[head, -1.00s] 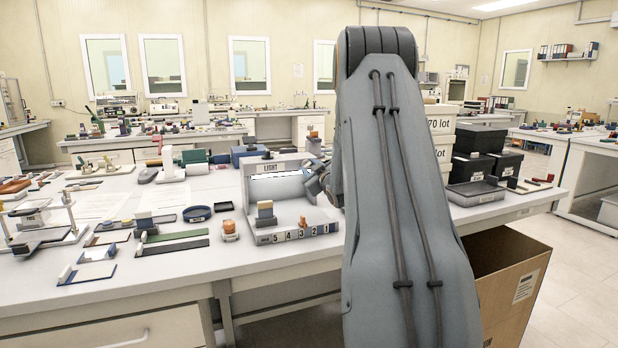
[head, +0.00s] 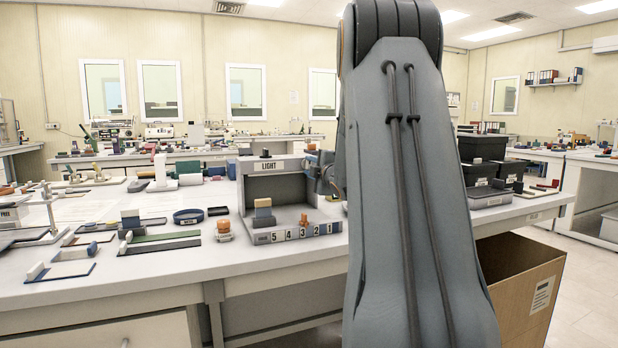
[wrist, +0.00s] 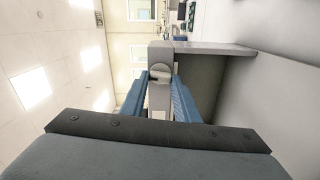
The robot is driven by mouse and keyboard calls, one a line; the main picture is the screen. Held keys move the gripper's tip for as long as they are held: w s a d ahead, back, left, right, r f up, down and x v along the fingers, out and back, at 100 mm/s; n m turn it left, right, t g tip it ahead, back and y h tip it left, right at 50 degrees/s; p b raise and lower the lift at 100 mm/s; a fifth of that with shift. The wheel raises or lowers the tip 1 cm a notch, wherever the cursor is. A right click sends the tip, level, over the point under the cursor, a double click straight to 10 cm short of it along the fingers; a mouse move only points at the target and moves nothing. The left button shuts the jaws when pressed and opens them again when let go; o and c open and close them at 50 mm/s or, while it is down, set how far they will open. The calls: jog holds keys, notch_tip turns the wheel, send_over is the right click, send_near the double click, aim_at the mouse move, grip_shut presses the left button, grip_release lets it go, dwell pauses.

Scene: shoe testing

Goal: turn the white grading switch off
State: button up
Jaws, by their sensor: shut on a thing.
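The grading booth marked LIGHT (head: 278,165) stands on the bench, and its inside is grey and unlit. In the wrist view, a pale grey round knob (wrist: 160,73), apparently the switch, sits on the booth's narrow edge (wrist: 160,52). My gripper (wrist: 161,80) has its two blue fingers on either side of the knob and is shut on it. In the head view, my gripper (head: 320,168) is at the booth's right side, partly hidden by my arm. The switch itself cannot be made out there.
Black boxes (head: 482,160) stand to the right. An open cardboard box (head: 530,290) is beside the bench.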

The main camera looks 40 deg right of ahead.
jog(key=shift+n+b, duration=0.6)
jog(key=shift+b, duration=0.1)
jog(key=o, duration=1)
jog(key=shift+o, duration=0.2)
jog(key=v, duration=0.7)
jog(key=shift+s+b, duration=0.35)
jog(key=shift+a, duration=0.1)
